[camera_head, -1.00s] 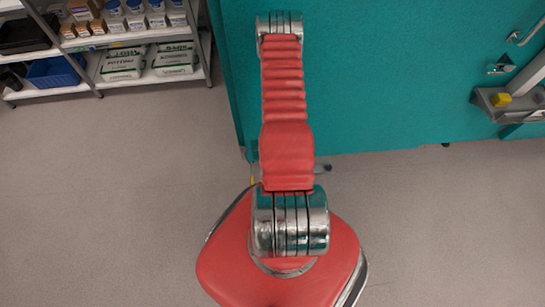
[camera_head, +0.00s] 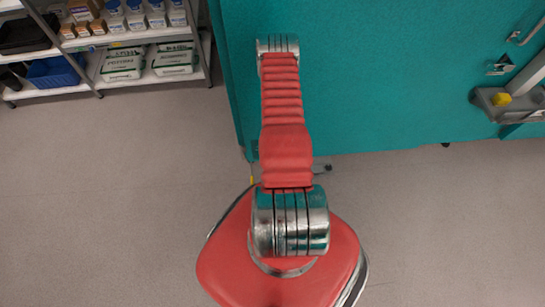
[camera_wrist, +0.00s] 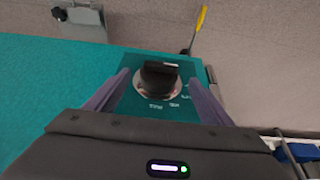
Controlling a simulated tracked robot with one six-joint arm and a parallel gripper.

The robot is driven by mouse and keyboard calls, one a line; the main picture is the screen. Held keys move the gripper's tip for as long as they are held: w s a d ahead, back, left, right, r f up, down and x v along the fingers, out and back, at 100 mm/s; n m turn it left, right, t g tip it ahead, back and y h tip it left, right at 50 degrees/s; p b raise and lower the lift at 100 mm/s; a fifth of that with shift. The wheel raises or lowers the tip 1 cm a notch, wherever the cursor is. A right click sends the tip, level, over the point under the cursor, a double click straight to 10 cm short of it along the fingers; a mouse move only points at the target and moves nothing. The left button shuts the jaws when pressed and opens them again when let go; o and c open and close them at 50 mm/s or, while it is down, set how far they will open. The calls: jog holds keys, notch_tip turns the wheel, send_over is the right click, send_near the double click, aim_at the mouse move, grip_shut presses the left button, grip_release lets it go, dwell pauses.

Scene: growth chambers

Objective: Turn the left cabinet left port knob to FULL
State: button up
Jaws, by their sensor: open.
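A black knob (camera_wrist: 159,77) on a round silver dial plate (camera_wrist: 146,92) is in the wrist view, on the teal cabinet (camera_wrist: 50,75). Small white markings sit around the dial, too small to read. My gripper (camera_wrist: 158,88) is open, with one finger to the left of the knob and one to the right. I cannot tell whether the fingers touch it. In the head view the teal cabinet (camera_head: 400,80) fills the upper right, and my gripper is hidden there.
A metal latch (camera_wrist: 78,18) is on the cabinet edge in the wrist view. In the head view, a shelf rack (camera_head: 120,40) with jars, bags and a blue bin (camera_head: 55,72) stands at the left. A grey bracket holding a yellow piece (camera_head: 501,99) juts out at the right. The floor is clear.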

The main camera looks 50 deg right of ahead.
jog(key=x, duration=0.6)
jog(key=shift+f, duration=0.15)
jog(key=shift+w, duration=0.1)
jog(key=shift+d, duration=0.1)
jog(key=c, duration=1)
jog(key=shift+c, duration=0.2)
